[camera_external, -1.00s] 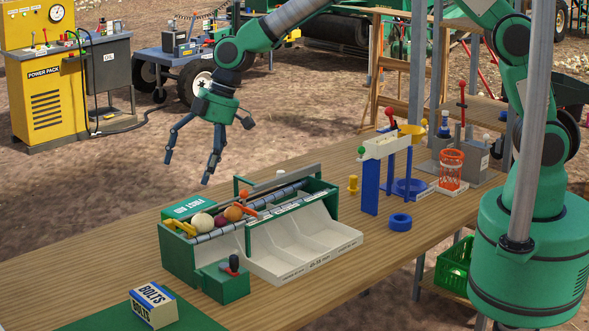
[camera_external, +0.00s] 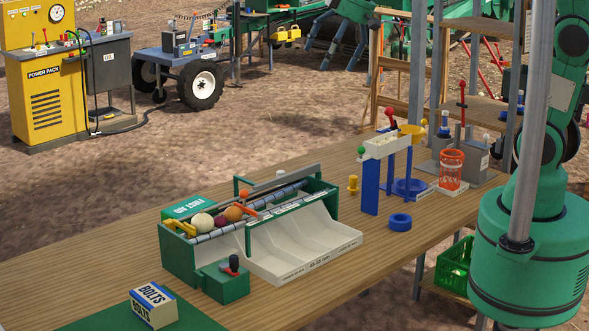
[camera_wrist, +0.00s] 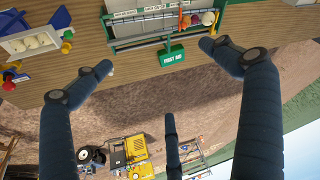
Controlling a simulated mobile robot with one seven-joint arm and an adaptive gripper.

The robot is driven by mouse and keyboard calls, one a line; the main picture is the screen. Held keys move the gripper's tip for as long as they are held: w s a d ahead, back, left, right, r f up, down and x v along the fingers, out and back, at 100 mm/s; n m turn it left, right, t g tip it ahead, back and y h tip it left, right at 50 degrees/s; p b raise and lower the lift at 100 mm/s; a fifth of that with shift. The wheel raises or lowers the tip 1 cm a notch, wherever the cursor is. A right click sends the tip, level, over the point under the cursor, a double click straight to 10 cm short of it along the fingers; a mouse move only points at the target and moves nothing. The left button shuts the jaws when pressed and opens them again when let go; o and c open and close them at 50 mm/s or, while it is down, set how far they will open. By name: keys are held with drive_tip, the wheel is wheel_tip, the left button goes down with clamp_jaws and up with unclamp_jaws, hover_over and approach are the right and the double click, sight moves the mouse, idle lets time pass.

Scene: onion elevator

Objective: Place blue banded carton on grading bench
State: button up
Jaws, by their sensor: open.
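The blue banded carton (camera_external: 153,306), a cream box marked BOLTS with a blue band, sits at the near left, on or beside a green mat, on the wooden bench (camera_external: 105,258). The bench also spans the top of the wrist view (camera_wrist: 85,75). My gripper (camera_external: 350,36) is at the top of the external view, beyond the bench and far from the carton. In the wrist view its blue fingers (camera_wrist: 158,70) are spread apart with nothing between them. I cannot make out the carton in the wrist view.
A green grading unit (camera_external: 180,258) with white chutes stands mid-bench, a green first aid box (camera_external: 188,207) behind it. A blue-legged stand (camera_external: 370,188), blue ring (camera_external: 400,222) and orange basket (camera_external: 451,170) are to the right. The bench's left part is largely clear.

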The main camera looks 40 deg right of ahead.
drive_tip(key=s+d+m+t+h, duration=0.1)
drive_tip(key=s+d+m, duration=0.6)
drive_tip(key=s+d, duration=1.4)
drive_tip(key=shift+s+d+t+h, duration=0.4)
drive_tip(key=shift+s+h, duration=0.4)
drive_tip(key=shift+h, duration=0.1)
drive_tip(key=shift+f, duration=0.1)
wheel_tip(320, 180, down, 3)
drive_tip(key=b, duration=0.3)
